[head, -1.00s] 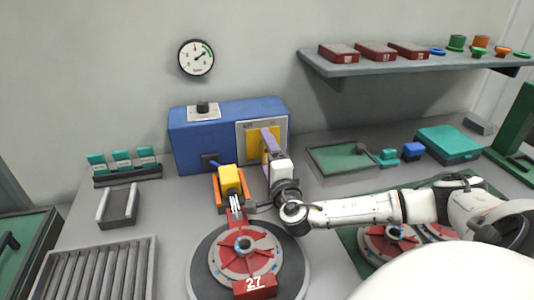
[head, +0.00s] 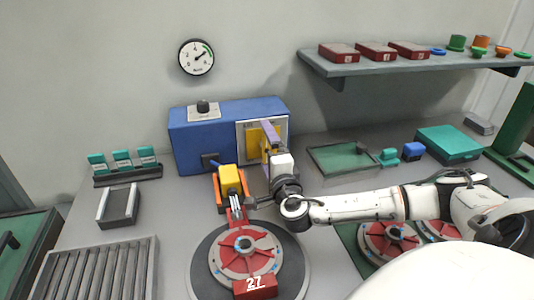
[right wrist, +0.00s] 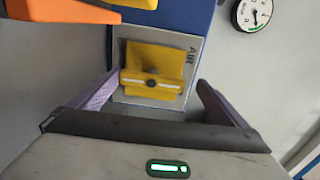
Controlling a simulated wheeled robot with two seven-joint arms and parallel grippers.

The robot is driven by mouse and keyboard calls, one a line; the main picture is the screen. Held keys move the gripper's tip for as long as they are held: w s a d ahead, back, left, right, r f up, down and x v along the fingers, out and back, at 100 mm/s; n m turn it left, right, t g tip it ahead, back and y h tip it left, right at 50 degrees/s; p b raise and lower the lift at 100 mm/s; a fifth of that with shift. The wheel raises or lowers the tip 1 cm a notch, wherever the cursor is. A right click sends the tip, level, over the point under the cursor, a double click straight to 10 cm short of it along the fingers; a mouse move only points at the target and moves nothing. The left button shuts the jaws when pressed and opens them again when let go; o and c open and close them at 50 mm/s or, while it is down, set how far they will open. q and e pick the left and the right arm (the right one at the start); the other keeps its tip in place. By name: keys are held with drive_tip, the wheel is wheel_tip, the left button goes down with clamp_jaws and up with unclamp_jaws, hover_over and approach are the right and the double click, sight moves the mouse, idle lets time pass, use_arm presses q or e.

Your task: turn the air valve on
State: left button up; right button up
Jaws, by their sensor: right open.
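The air valve's yellow handle (right wrist: 152,84) has a white stripe and sits on a grey plate (right wrist: 190,105) lettered AIR. In the head view the handle (head: 252,141) is on the front of the blue box (head: 196,142), partly hidden by my right gripper (head: 268,138). That gripper is open, its lilac fingers reaching toward the plate. In the right wrist view the fingers of the right gripper (right wrist: 155,90) are apart, one on each side of the handle, with gaps between; no contact shows. My left gripper is not in view.
An orange and yellow fixture (head: 231,182) stands close left of my right gripper, above a turntable (head: 208,275) with a red-grey disc. A round gauge (head: 196,57) is on the wall. A green tray (head: 335,158) lies to the right; a shelf (head: 400,66) hangs above.

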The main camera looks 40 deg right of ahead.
drive_tip(key=r, duration=0.9)
drive_tip(key=shift+w+d, duration=0.35)
wheel_tip(320, 180, down, 7)
drive_tip(key=s+g+y, duration=0.1)
drive_tip(key=g, duration=0.1)
drive_tip(key=f+v, duration=0.2)
drive_tip(key=v, duration=1.1)
drive_tip(key=shift+s+f+m, duration=0.25)
drive_tip(key=shift+f+m, duration=0.1)
drive_tip(key=shift+m, duration=0.05)
drive_tip(key=shift+a, duration=0.1)
